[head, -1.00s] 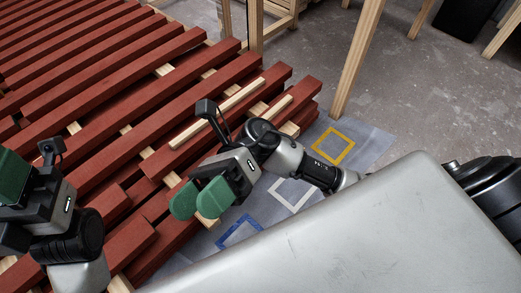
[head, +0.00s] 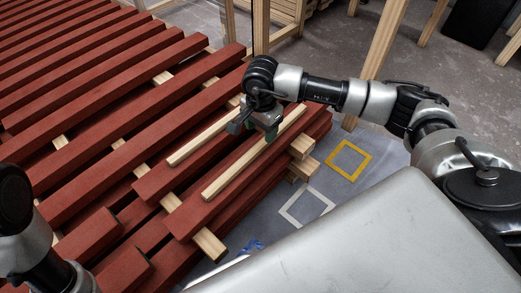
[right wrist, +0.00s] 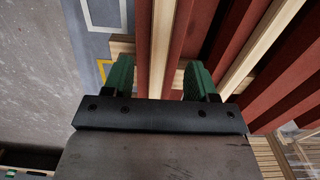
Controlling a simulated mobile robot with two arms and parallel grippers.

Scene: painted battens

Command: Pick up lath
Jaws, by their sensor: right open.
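Two thin pale laths lie on the red battens in the head view. The nearer lath (head: 235,168) lies along the outermost top batten; the farther lath (head: 195,145) lies roughly parallel to it. My right gripper (head: 264,131) points down over the nearer lath, open and empty. In the right wrist view, the nearer lath (right wrist: 161,45) runs lengthwise between the green fingertips (right wrist: 160,78), with no visible grip on it. The farther lath (right wrist: 260,48) is to the right of both fingers. My left arm shows at the lower left of the head view; its gripper is out of view.
Red battens (head: 95,95) are stacked on pale crosspieces (head: 208,243) across the left. A grey mat with yellow (head: 349,160) and white (head: 306,206) outlined squares lies beside the stack. Wooden posts (head: 380,45) stand behind.

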